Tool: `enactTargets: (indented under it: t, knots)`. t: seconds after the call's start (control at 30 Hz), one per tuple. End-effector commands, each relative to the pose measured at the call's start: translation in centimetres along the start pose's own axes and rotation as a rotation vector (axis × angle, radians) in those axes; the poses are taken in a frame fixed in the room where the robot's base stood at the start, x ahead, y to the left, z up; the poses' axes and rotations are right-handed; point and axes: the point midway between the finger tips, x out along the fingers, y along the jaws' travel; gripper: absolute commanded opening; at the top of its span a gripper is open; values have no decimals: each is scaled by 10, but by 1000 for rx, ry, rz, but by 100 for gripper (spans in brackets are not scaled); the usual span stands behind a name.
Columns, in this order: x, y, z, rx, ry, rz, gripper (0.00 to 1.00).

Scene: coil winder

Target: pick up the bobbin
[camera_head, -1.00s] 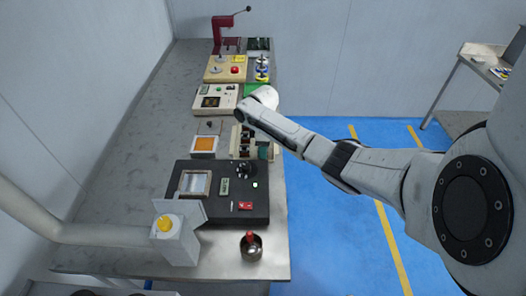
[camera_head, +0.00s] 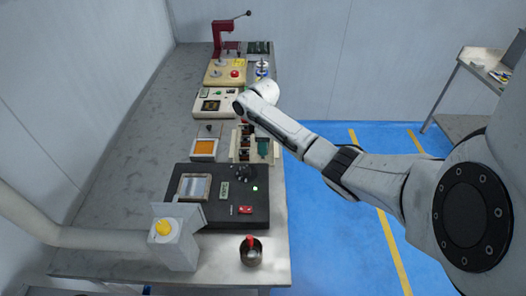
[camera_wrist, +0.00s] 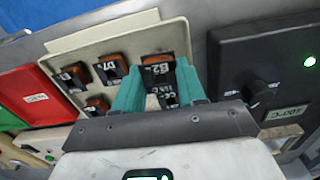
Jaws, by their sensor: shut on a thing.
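My gripper (camera_wrist: 160,68) shows in the wrist view with two teal fingers. They stand on either side of an orange-brown bobbin (camera_wrist: 157,58) with a black label reading E2, and are shut on it. The bobbin is at the cream tray (camera_wrist: 63,50); I cannot tell whether it is clear of the tray. Another labelled part shows between the fingers below it, partly hidden. Several similar bobbins, one marked D7 (camera_wrist: 112,68), sit in the tray to the left.
A black control box (camera_head: 220,215) with a dial stands in front of the tray. An orange-screened unit (camera_head: 204,148) is left of it, a cream device (camera_head: 213,103) behind. A dark cup (camera_head: 251,252) and a yellow-topped grey box (camera_head: 172,240) stand near the front. The bench's left side is clear.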

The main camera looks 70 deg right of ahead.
Motion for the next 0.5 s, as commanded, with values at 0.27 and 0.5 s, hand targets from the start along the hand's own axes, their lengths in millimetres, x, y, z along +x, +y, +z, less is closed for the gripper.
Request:
enactTargets:
  t: [0.27, 0.5]
  knots:
    - [-42, -31, 21, 1, 5, 1, 10]
    - [-77, -66, 48, 4, 0, -4, 10]
